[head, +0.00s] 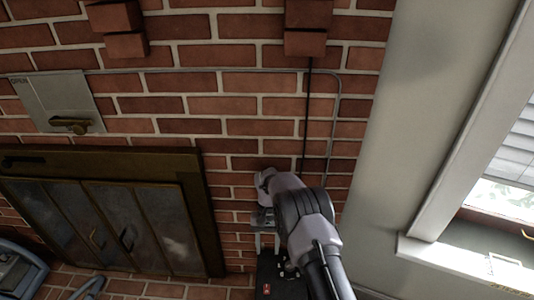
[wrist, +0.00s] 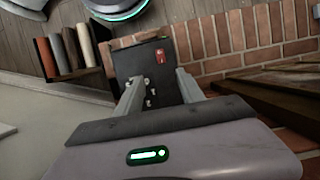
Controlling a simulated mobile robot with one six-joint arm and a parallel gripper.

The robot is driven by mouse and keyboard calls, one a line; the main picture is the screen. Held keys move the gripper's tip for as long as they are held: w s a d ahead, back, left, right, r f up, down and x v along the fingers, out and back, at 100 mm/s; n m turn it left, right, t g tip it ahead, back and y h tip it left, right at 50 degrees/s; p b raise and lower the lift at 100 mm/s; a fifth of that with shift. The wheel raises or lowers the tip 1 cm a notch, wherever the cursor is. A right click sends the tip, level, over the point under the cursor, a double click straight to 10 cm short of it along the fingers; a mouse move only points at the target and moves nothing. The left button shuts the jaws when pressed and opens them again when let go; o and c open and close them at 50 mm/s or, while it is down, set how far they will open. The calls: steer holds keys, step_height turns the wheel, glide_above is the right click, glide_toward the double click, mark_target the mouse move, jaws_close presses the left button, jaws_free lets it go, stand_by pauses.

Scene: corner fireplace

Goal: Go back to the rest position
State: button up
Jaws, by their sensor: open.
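My gripper (head: 265,243) hangs low in front of the brick wall in the head view, with its fingers pointing down. In the wrist view my gripper (wrist: 160,80) is open, its two grey fingers well apart. Nothing is held between the fingers. My arm is folded in the lower middle of the head view and hides part of the wall behind it.
A fireplace with dark glass doors (head: 125,225) stands left of my arm. A metal plate with a lever (head: 60,102) is above it. A window sill (head: 465,265) is at right. The wrist view shows a rack of cylinders (wrist: 70,50) and bricks (wrist: 235,40).

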steer(key=s+d+r+m+t+y, duration=0.1)
steer(key=s+d+r+t, duration=0.1)
steer(key=r, duration=1.3)
steer(key=s+d+r+m+t, duration=0.1)
steer(key=d+r+t, duration=0.15)
steer(key=r, duration=1.15)
steer(key=s+d+r+t, duration=0.2)
steer(key=s+d+r, duration=0.1)
steer(key=s+r, duration=0.75)
steer(key=s+d+m+t, duration=0.2)
steer(key=s+t, duration=0.1)
steer(key=s, duration=1.2)
steer(key=shift+s+d+f+y, duration=0.2)
steer(key=shift+s+y, duration=0.2)
